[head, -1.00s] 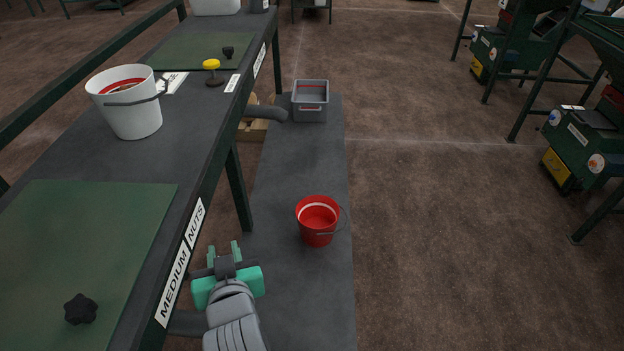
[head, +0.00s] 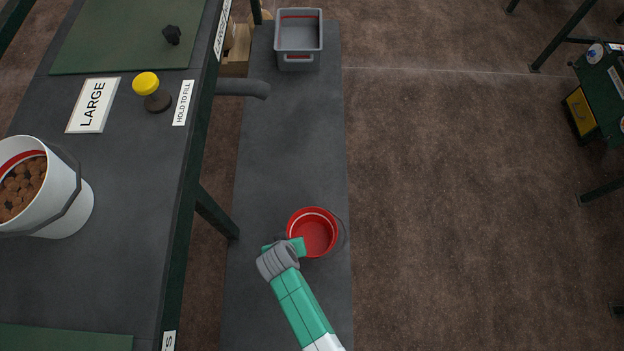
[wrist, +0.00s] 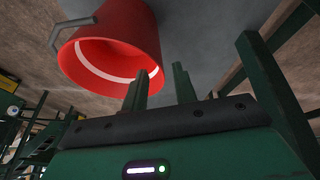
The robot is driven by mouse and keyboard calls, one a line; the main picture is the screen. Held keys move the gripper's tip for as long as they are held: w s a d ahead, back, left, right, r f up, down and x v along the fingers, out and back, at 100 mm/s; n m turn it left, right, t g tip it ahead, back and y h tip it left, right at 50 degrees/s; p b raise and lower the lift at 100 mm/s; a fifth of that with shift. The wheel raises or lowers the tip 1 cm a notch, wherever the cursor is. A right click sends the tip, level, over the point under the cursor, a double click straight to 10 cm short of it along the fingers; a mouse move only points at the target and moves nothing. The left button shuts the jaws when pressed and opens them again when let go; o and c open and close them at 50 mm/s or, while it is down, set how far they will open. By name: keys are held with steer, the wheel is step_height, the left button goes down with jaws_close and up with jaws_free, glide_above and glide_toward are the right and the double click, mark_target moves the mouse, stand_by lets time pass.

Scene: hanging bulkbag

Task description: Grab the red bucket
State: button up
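The red bucket (head: 318,233) stands upright and empty on the dark grey lower shelf, its handle hanging to the right. My gripper (head: 286,246) is at the bucket's left side, close to the rim. In the wrist view the bucket (wrist: 140,30) fills the upper left, its mouth toward the camera. The two green fingers of my gripper (wrist: 160,85) are apart. The left finger overlaps the bucket's mouth, and the right finger is outside it. The near rim appears between them. I cannot tell whether either finger touches the bucket.
A grey bin (head: 299,58) stands at the shelf's far end. A grey spout (head: 243,88) juts over the shelf from the raised table on the left. A white bucket of brown pieces (head: 62,205) stands on that table. Brown floor lies open to the right.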

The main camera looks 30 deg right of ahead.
steer(key=b+x, duration=0.1)
steer(key=x, duration=0.1)
steer(key=b+x, duration=0.1)
steer(key=x, duration=0.1)
steer(key=b+x, duration=0.2)
steer(key=x, duration=0.1)
steer(key=shift+s+d, duration=0.1)
steer(key=shift+d, duration=0.15)
steer(key=shift+w+d+f, duration=0.1)
steer(key=shift+w+f, duration=0.1)
steer(key=shift+w, duration=0.05)
steer(key=shift+c, duration=0.2)
jaws_close()
stand_by(0.7)
